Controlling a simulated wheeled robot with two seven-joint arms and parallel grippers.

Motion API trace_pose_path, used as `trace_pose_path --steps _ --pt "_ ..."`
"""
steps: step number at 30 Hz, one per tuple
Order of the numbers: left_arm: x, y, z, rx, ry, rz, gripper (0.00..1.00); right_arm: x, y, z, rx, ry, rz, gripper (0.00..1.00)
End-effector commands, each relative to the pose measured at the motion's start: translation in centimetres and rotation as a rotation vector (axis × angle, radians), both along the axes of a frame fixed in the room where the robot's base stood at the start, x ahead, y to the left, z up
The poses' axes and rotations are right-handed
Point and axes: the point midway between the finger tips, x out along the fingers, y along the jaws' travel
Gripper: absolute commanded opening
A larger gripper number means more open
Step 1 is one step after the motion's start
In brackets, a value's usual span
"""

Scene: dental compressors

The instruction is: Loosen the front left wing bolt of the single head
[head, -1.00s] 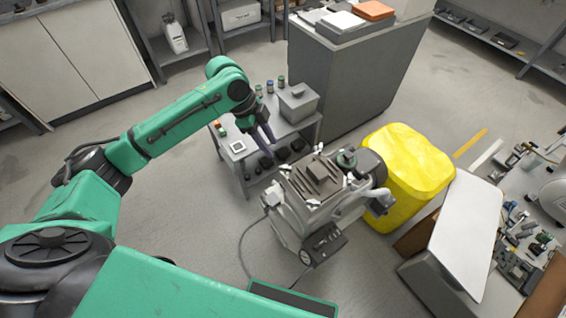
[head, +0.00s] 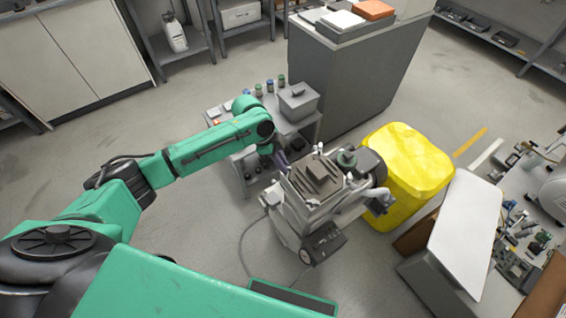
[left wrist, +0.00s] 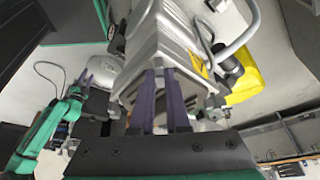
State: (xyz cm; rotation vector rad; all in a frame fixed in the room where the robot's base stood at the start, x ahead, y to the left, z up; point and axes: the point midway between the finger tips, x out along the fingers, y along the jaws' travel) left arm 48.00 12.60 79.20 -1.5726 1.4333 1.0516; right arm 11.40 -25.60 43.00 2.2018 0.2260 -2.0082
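The single head (head: 318,180) is the grey finned block on top of the compressor (head: 300,228) in the middle of the head view. Small pale wing bolts show at its edges, one at the near corner (head: 313,203). My left gripper (head: 281,160) is at the head's upper left side, close to it. In the left wrist view its two purple fingers (left wrist: 162,75) stand apart with a narrow gap, against the grey compressor body; I cannot make out a wing bolt between them. My right gripper (left wrist: 86,79) shows small at the left of that view, its fingers apart.
A grey cart (head: 310,124) with jars and a box stands behind the left gripper.

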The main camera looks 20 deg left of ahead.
Motion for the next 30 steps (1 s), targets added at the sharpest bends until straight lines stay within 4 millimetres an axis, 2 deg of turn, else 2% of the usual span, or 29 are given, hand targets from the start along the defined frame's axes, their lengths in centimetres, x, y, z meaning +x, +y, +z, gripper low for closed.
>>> trace_pose_path --steps 11,17,30 --pt "-0.1 0.0 0.3 0.0 0.002 0.073 0.0 -0.1 -0.4 1.5 -0.005 0.001 0.001 0.5" --pt "-0.2 -0.1 0.6 -0.002 0.004 0.198 0.0 -0.1 -0.5 3.8 -0.007 0.002 0.0 0.5" --pt "-0.4 -0.3 0.7 -0.004 0.003 0.606 0.0 0.0 -0.5 9.3 -0.006 0.001 -0.001 0.5"
